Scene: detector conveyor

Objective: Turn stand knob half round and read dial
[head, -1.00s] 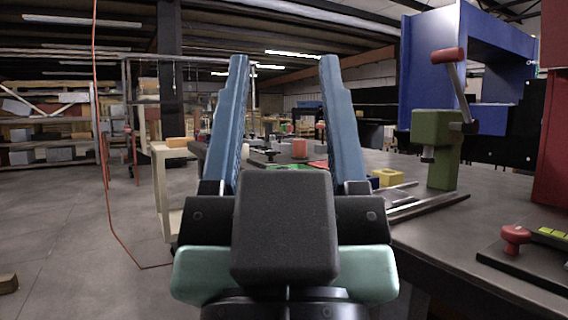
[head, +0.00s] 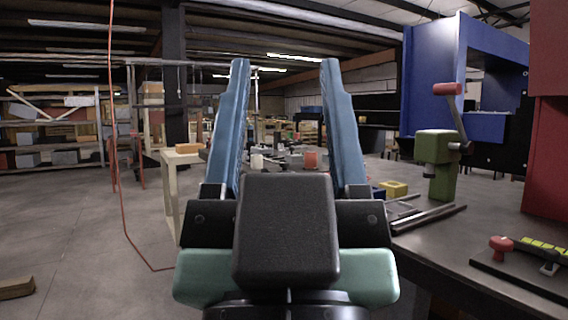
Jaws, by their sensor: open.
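My gripper (head: 285,66) points ahead in the head view, with its two long blue fingers wide apart and nothing between them. A red knob (head: 500,244) shows at the lower right, at the left end of a dark plate (head: 520,281) with a yellow-marked bar. It is well to the right of my gripper and apart from it. I cannot tell whether this is the stand knob. No dial can be made out. My gripper and its dark body hide part of the table.
A dark table (head: 445,247) runs along the right. On it stand a green press (head: 437,165) with a red-handled lever, a yellow block (head: 394,188) and dark rails. A blue frame (head: 433,75) and a red panel (head: 548,160) rise behind. Open floor (head: 80,225) lies left.

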